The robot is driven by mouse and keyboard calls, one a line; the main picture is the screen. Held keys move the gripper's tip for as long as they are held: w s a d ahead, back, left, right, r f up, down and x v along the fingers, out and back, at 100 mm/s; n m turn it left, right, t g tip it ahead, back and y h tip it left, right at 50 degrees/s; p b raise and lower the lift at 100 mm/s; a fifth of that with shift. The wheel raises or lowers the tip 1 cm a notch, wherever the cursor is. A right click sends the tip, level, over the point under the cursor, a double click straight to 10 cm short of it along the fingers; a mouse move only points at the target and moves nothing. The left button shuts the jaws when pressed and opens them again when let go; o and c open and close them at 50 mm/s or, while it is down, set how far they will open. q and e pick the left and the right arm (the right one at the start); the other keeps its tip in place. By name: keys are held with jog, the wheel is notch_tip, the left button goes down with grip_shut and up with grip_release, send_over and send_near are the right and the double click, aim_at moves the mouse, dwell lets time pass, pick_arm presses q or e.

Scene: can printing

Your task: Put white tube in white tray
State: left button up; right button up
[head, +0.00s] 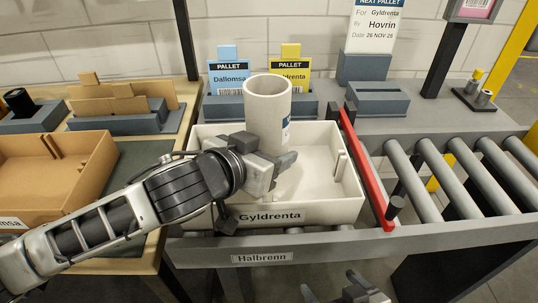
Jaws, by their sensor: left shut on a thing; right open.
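The white tube (267,99) stands upright above the white tray (350,205), which carries a "Gyldrenta" label. Its open top faces up, and a dark blue label edge shows on its right side. My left gripper (278,162) reaches in from the left and is shut on the tube's lower part, over the tray. The tube's bottom is hidden behind the gripper, so I cannot tell whether it touches the tray floor. My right gripper (345,294) is open and empty at the bottom edge, in front of the conveyor and partly out of frame.
A red bar (366,172) runs along the tray's right side, with conveyor rollers (462,170) beyond it. A brown tray (50,180) sits on the left table. Blue (228,78) and yellow (291,76) pallet cards stand behind the white tray. A "Next pallet" sign (374,28) stands further right.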

pick_arm(q)
jog(key=shift+f, duration=0.55)
jog(key=o, duration=1)
pick_arm(e)
jog(key=shift+w, duration=0.1)
pick_arm(q)
jog(key=shift+r, duration=0.55)
jog(key=p+v, duration=0.5)
jog(key=v, duration=0.7)
jog(key=shift+r+p, duration=0.1)
jog(key=shift+p, duration=0.3)
pick_arm(e)
jog(key=shift+s+d+r+h, duration=0.15)
jog(key=shift+d+r, duration=0.1)
jog(key=shift+r, duration=0.35)
jog(key=shift+s+d+r+h, duration=0.15)
jog(key=shift+d+r, duration=0.1)
jog(key=shift+r, duration=0.35)
